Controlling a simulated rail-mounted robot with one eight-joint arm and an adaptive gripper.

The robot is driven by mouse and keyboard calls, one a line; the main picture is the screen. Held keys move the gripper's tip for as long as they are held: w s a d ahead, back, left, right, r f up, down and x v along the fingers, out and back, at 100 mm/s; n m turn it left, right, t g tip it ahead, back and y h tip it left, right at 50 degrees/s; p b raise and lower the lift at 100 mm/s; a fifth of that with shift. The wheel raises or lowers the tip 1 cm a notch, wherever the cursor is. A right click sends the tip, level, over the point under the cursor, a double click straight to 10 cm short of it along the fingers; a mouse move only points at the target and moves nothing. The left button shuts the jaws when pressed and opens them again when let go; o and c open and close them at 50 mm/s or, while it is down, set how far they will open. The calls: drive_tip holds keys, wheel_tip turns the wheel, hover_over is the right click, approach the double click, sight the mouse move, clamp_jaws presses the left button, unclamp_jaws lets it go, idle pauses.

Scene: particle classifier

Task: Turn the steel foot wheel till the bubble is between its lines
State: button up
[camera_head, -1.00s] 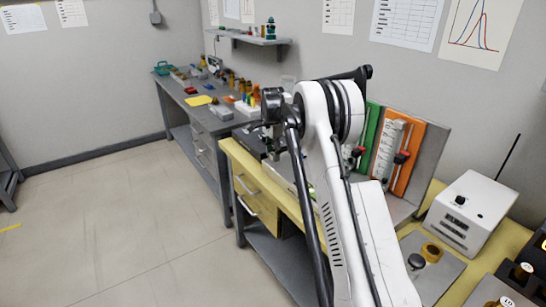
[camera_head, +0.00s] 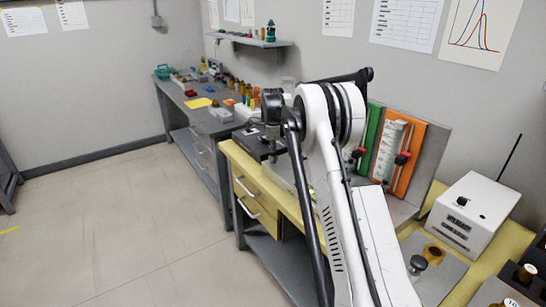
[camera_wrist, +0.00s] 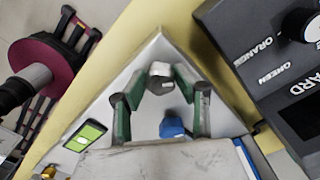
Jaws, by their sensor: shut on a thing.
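The steel foot wheel (camera_wrist: 160,85) is a grey knob near the top corner of a pale triangular plate (camera_wrist: 148,66) in the wrist view. My gripper (camera_wrist: 160,78) has its green-sided fingers on both sides of this wheel and is shut on it. The level vial (camera_wrist: 85,135) shows bright green in a dark frame at the plate's left; the bubble and its lines are too small to read. A blue foot wheel (camera_wrist: 172,127) sits between the fingers, lower down. In the head view my arm hides most of the plate.
A brass part (camera_wrist: 48,172) shows at the lower left. In the head view, a white instrument (camera_head: 478,212) stands on the yellow bench at the right.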

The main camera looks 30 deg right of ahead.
idle(0.3)
drive_tip(key=o, duration=1.1)
drive_tip(key=shift+r, duration=0.1)
wheel_tip(320, 180, up, 12)
drive_tip(key=shift+f, duration=0.1)
